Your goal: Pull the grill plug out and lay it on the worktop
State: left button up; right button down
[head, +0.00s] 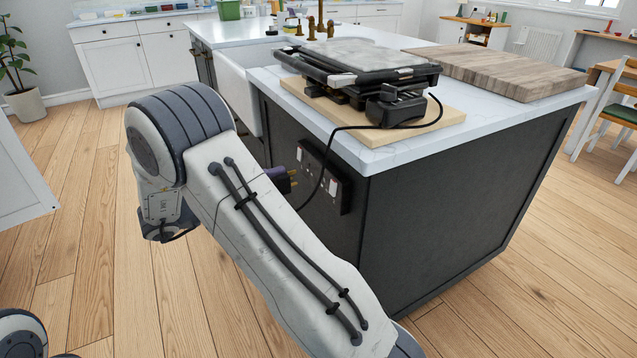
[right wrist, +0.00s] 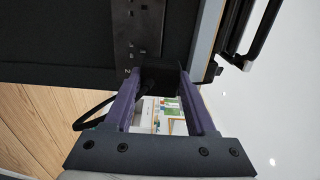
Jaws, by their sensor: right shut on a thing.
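The black grill (head: 360,70) sits on a wooden board on the white worktop (head: 385,152). Its black cable (head: 335,150) drops over the worktop edge to the dark plug (head: 284,178). The plug's brass pins show, clear of the socket panel (head: 323,178) on the island's dark side. My right gripper (right wrist: 158,80) is shut on the plug, which shows dark between its purple fingers in the right wrist view (right wrist: 160,88). In that view the socket panel (right wrist: 140,30) shows open slots. In the head view my right arm hides most of the gripper. My left gripper is out of view.
The light wooden board (head: 435,125) carries the grill near the worktop's front corner. A thick butcher block (head: 500,70) lies to its right. A white sink (head: 240,90) and brass taps are to the left. A bare worktop strip runs along the front edge.

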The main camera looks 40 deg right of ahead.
notch_tip(320, 180, up, 16)
jog(key=p, duration=1)
jog(key=shift+r, duration=0.15)
dwell(0.6)
dwell(0.3)
